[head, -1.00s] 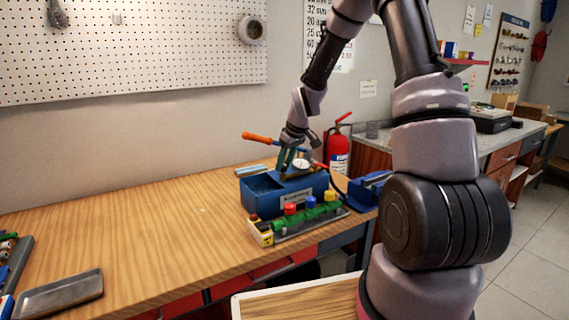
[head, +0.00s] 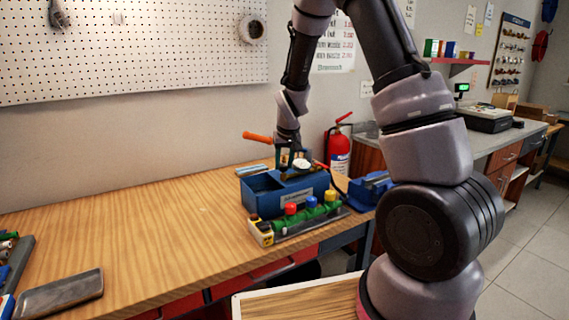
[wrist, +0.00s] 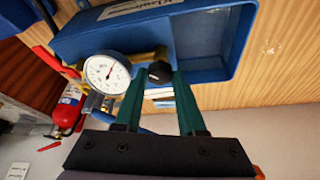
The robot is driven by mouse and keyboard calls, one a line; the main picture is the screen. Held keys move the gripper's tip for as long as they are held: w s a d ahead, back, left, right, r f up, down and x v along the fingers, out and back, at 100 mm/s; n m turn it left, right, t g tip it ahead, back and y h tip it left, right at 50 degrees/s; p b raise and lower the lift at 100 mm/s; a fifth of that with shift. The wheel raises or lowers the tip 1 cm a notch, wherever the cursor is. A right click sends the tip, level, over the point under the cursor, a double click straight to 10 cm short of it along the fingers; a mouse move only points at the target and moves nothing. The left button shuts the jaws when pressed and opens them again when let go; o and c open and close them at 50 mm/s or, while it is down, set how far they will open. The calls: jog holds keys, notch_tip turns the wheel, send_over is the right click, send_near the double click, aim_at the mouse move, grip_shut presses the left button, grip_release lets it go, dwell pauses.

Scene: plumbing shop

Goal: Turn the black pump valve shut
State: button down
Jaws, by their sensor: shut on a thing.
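The blue pump (head: 258,198) stands on the wooden bench, its open tank facing up. The black valve (wrist: 159,71) is a small round knob beside the white dial gauge (wrist: 106,73) in the wrist view. My gripper (wrist: 160,76) has its two green fingers on either side of this knob, and it is shut on it. In the head view my gripper (head: 290,163) reaches down beside the gauge (head: 302,164) on the pump; the knob is too small to make out there.
An orange-ended lever (head: 258,138) sticks out to the left behind the pump. A green manifold (head: 312,215) with coloured knobs stands in front. A blue vise (head: 370,190) is to the right, a red fire extinguisher (head: 339,155) behind. The bench's left middle is clear.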

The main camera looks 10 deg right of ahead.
jog(key=m, duration=0.2)
jog(key=m+h, duration=0.2)
jog(key=m, duration=0.1)
jog(key=shift+a+m+g, duration=0.3)
jog(key=shift+w+m+g+h, duration=0.1)
jog(key=shift+m+g+h, duration=0.2)
jog(key=shift+m, duration=0.8)
jog(key=shift+m+g+h, duration=0.2)
jog(key=shift+m+h, duration=0.2)
jog(key=shift+m, duration=0.7)
jog(key=shift+a, duration=0.1)
jog(key=c, duration=0.8)
grip_release()
jog(key=v, duration=1)
jog(key=shift+a+r, duration=0.1)
jog(key=shift+r, duration=0.3)
